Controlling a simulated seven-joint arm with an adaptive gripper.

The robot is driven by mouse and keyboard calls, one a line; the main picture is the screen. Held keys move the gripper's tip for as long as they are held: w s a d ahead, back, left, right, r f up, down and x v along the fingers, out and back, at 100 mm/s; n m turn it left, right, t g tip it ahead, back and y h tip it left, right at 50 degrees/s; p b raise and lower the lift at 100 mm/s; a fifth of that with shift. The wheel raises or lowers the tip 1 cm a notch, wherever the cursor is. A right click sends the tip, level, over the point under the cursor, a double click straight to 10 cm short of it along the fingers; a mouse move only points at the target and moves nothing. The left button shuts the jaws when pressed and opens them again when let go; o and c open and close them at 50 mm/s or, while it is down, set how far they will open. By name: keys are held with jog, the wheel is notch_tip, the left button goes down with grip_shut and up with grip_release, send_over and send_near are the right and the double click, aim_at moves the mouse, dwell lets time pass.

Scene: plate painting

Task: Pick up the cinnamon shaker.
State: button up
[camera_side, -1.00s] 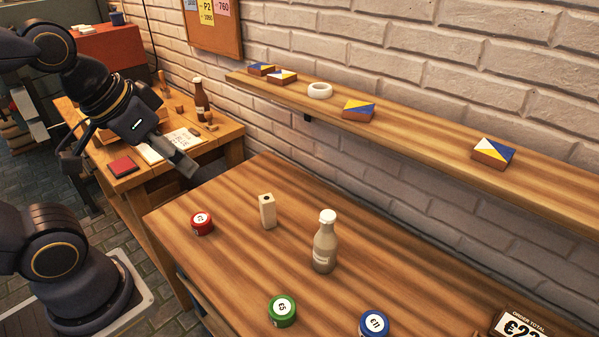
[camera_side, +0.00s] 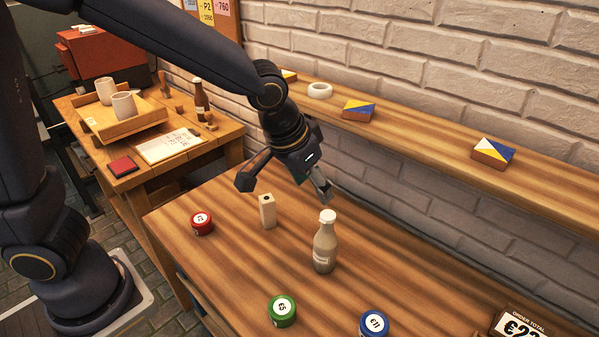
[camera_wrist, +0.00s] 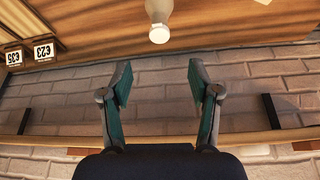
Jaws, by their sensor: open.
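A beige bottle (camera_side: 325,250) with a white cap stands upright on the wooden table; it also shows at the top of the wrist view (camera_wrist: 159,18). Its label is too small to read. A small pale block-shaped container (camera_side: 267,212) with a dark spot on top stands to its left. I cannot tell for certain which one is the cinnamon shaker. My gripper (camera_side: 285,188) is open and empty above the table's back part, apart from both. In the wrist view, my gripper's fingers (camera_wrist: 160,80) are spread, with the bottle beyond them.
A wall shelf (camera_side: 420,146) with tiles and a white ring (camera_side: 320,90) runs behind.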

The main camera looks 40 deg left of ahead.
aim_at(326, 216)
jog(key=x, duration=0.8)
jog(key=shift+f, duration=0.15)
jog(key=x, duration=0.5)
jog(key=shift+f, duration=0.4)
jog(key=shift+c, duration=0.2)
grip_shut()
jog(key=shift+r, duration=0.1)
